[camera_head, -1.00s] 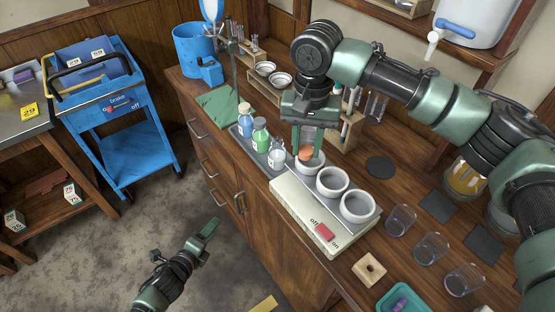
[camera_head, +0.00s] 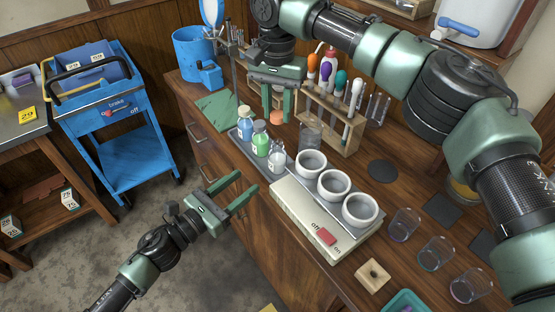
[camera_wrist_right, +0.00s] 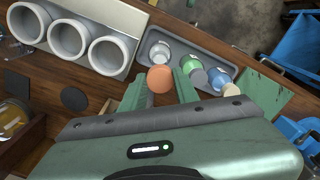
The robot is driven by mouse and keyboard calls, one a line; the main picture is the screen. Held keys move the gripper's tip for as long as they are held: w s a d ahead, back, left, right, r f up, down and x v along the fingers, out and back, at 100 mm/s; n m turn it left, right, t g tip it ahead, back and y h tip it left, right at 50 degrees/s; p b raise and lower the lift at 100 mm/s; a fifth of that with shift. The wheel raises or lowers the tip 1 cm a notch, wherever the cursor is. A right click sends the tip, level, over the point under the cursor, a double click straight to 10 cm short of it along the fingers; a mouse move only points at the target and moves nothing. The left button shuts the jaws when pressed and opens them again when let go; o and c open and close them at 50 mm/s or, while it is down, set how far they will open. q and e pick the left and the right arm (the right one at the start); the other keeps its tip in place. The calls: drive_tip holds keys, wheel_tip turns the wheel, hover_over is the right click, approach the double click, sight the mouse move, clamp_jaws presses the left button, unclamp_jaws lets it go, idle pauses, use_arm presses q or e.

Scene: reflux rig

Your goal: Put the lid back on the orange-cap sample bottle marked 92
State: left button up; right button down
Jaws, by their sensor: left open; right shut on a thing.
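The orange cap (camera_head: 277,117) is held between the fingertips of my right gripper (camera_head: 278,120), raised above the bench; it also shows in the right wrist view (camera_wrist_right: 160,79). A clear, lidless bottle (camera_head: 277,161) stands upright at the near end of the grey tray (camera_head: 243,136). The cap is apart from it, up and behind in the head view. In the wrist view the open bottle mouth (camera_wrist_right: 160,52) shows just beyond the cap. I cannot read the number 92. My left gripper (camera_head: 247,182) is open and empty, in front of the bench.
A wooden rack (camera_head: 330,120) of tubes stands behind. Glass beakers (camera_head: 404,224) stand at right.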

sight(271, 161)
use_arm(q)
drive_tip(key=x, duration=1.1)
drive_tip(key=shift+w+d, duration=0.25)
clamp_jaws()
use_arm(e)
drive_tip(key=shift+f, duration=2.45)
